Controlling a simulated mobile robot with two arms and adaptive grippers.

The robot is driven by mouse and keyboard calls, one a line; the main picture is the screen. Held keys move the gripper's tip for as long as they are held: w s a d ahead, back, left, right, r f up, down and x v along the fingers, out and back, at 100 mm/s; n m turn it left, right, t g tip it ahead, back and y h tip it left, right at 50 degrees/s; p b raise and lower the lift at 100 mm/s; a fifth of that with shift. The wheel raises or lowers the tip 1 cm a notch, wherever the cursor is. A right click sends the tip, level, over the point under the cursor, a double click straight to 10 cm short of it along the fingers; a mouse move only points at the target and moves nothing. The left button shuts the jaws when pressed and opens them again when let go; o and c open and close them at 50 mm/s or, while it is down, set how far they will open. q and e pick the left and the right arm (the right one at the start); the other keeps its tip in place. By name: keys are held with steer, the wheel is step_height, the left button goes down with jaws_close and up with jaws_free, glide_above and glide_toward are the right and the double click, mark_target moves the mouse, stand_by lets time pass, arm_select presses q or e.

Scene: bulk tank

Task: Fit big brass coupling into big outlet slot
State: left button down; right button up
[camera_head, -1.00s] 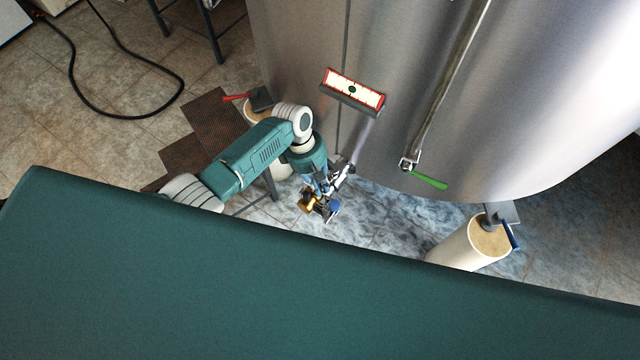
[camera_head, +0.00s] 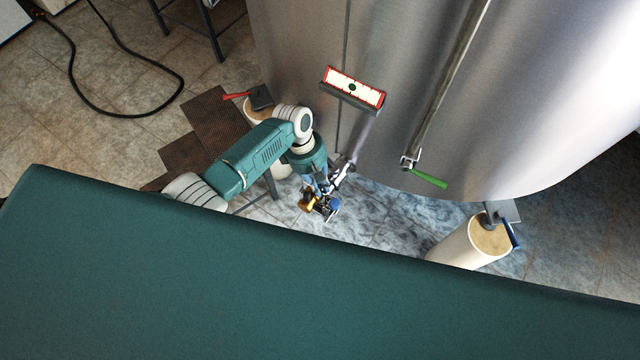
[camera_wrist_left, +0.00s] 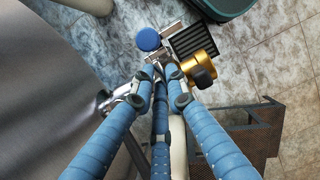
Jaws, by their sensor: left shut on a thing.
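The big brass coupling (camera_head: 308,200) is a short golden piece at the outlet fittings beside the steel tank. In the left wrist view the coupling (camera_wrist_left: 197,66) lies just right of the fingertips, with a dark knob on it. My left gripper (camera_head: 323,190) reaches down there and is shut; in its wrist view the blue fingers (camera_wrist_left: 164,78) come together beside the coupling. The exact contact is hidden. A dark ridged block (camera_wrist_left: 195,39) and a blue round cap (camera_wrist_left: 148,40) lie just beyond. The big outlet slot cannot be made out. My right gripper does not show.
The steel tank (camera_head: 420,90) rises behind, with a chrome pipe (camera_wrist_left: 122,93) near the fingers. A green-handled valve (camera_head: 428,180) hangs on the right. Cream posts (camera_head: 468,245) stand near the tank. A brown grate (camera_head: 215,125) lies left. Tiled floor is open below the gripper.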

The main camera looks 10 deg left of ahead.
arm_select(q)
steer(key=shift+f+b, duration=0.65)
steer(key=shift+f, duration=0.3)
steer(key=c, duration=1.7)
jaws_free()
steer(key=shift+o, duration=0.2)
steer(key=v, duration=1.2)
steer(key=shift+d, duration=0.1)
